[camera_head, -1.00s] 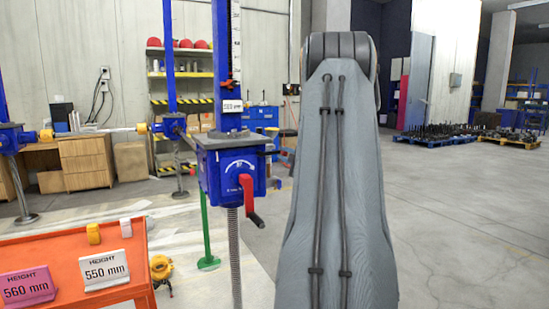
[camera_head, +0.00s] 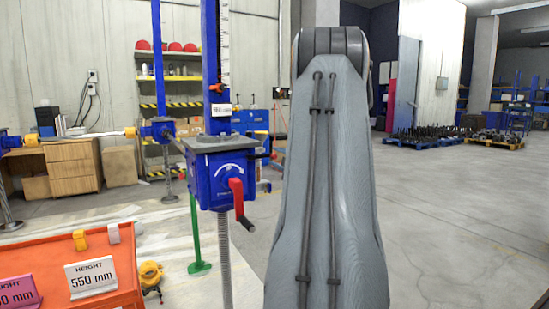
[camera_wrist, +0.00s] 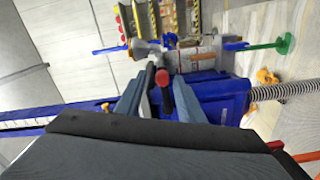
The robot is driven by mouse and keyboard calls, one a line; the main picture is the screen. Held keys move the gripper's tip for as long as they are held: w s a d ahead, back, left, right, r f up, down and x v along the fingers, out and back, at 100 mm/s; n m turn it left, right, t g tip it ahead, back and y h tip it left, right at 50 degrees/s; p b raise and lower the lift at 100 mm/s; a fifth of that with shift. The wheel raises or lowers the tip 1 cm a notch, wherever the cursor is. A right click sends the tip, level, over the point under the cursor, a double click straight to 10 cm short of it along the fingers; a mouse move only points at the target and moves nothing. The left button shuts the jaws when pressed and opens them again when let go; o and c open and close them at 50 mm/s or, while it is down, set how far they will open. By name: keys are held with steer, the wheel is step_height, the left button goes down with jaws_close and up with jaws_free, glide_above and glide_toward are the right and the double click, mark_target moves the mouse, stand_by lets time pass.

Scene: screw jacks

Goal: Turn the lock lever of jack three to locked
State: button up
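In the head view a screw jack with a blue gear housing (camera_head: 217,178) stands left of centre, with a white arrow on its front. A red crank (camera_head: 238,200) hangs from that face. A short dark lever with a red tip (camera_head: 273,155) sticks out to the right; I cannot tell its lock setting. My gripper is hidden behind my arm in the head view. In the wrist view my gripper (camera_wrist: 144,76) has two grey-blue fingers apart, close to the blue housing (camera_wrist: 205,97). No jack number is readable.
An orange tray (camera_head: 125,262) with height signs, including a 550 mm sign (camera_head: 91,277), stands at lower left. Another blue jack (camera_head: 160,130) stands behind, with a rod running left. A green post (camera_head: 195,235) stands behind the near jack.

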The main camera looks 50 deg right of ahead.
steer(key=v, duration=0.5)
steer(key=shift+s+a, duration=0.1)
steer(key=shift+s, duration=0.15)
stand_by(0.3)
